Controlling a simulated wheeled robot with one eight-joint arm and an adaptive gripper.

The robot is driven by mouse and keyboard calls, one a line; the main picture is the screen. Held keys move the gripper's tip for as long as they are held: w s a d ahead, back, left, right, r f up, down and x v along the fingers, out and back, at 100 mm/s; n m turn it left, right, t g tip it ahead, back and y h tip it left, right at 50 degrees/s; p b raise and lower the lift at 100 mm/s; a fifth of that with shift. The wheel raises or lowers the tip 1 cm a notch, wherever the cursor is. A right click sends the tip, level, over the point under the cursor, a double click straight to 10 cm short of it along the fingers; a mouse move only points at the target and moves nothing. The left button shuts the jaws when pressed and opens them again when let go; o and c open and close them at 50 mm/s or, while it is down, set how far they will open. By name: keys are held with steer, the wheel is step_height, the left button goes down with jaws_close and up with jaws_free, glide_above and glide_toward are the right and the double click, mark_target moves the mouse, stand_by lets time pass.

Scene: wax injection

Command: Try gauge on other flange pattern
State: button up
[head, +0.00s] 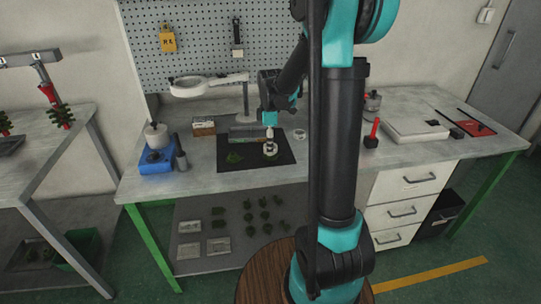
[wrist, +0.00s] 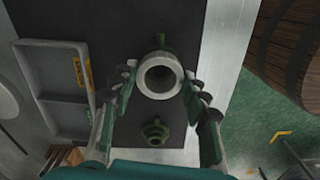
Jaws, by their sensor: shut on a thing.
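My gripper (wrist: 160,82) is shut on an off-white ring gauge (wrist: 141,81), with one finger on each side of it. In the head view my gripper (head: 270,122) points down over the black mat, and the pale gauge (head: 270,148) shows just below it. A green flange pattern (wrist: 160,42) sticks out past the gauge's far edge in the wrist view and is mostly hidden by it. Whether they touch I cannot tell. Another green flange pattern (wrist: 154,132) stands apart on the mat, nearer the bottom of the wrist view; it is the green piece (head: 234,157) left of the gauge.
The black mat (head: 280,162) lies on the bench. A grey compartment tray (wrist: 60,97) sits beside the patterns, along the mat's back. A magnifier lamp (head: 188,86) stands behind. A blue wax pot (head: 155,162) is left. A wooden barrel (wrist: 285,45) stands before the bench.

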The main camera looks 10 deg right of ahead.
steer(key=shift+f, duration=0.55)
stand_by(1.7)
steer(key=shift+r, duration=0.1)
steer(key=shift+r, duration=2.65)
